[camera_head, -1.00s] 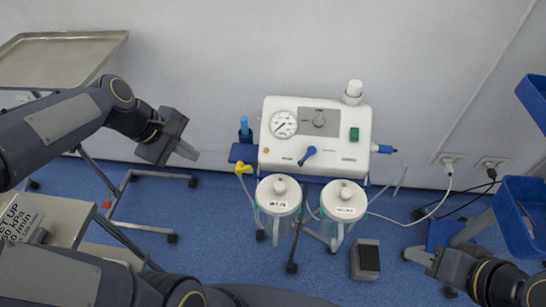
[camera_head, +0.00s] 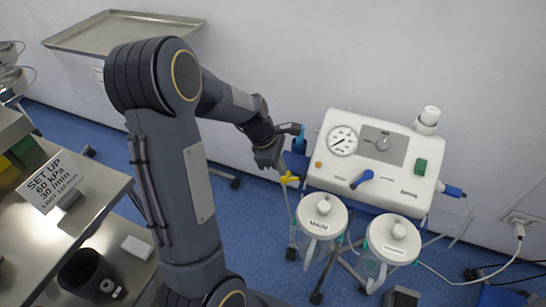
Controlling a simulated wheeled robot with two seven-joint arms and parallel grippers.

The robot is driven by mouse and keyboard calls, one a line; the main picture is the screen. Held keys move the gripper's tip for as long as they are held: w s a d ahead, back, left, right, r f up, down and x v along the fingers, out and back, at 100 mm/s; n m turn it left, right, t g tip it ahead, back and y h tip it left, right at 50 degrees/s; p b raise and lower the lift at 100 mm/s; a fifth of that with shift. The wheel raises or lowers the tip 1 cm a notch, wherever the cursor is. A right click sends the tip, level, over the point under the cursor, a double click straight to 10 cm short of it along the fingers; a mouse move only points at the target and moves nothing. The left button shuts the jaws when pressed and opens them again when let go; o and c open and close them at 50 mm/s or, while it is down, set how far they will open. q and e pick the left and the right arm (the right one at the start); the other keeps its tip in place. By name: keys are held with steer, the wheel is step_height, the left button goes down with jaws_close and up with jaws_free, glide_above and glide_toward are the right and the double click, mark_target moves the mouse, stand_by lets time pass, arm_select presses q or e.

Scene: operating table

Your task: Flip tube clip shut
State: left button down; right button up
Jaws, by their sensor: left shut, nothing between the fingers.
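The white suction unit (camera_head: 372,155) stands against the wall, with a round gauge, a grey knob panel, a green switch and a blue lever. A yellow clip (camera_head: 290,179) sits on the tube at the unit's left side, above the jar marked MAIN (camera_head: 322,213). My left gripper (camera_head: 282,171) is shut and is right at the yellow clip. Whether it touches the clip, and whether the clip is open or shut, I cannot tell. My right gripper is out of view.
A second jar (camera_head: 394,240) hangs to the right of MAIN. A steel table (camera_head: 110,240) with a SET UP sign (camera_head: 50,181) is at the left. A steel tray (camera_head: 122,31) stands at the back left. My left arm covers much of the middle.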

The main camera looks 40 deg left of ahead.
mark_target(295, 178)
arm_select(q)
steer(key=shift+w+d+f, duration=0.25)
steer(key=shift+w+d, duration=0.05)
steer(key=shift+d, duration=0.4)
steer(key=shift+w+d+f, duration=0.25)
steer(key=shift+w+d, duration=0.05)
steer(key=shift+d, duration=0.35)
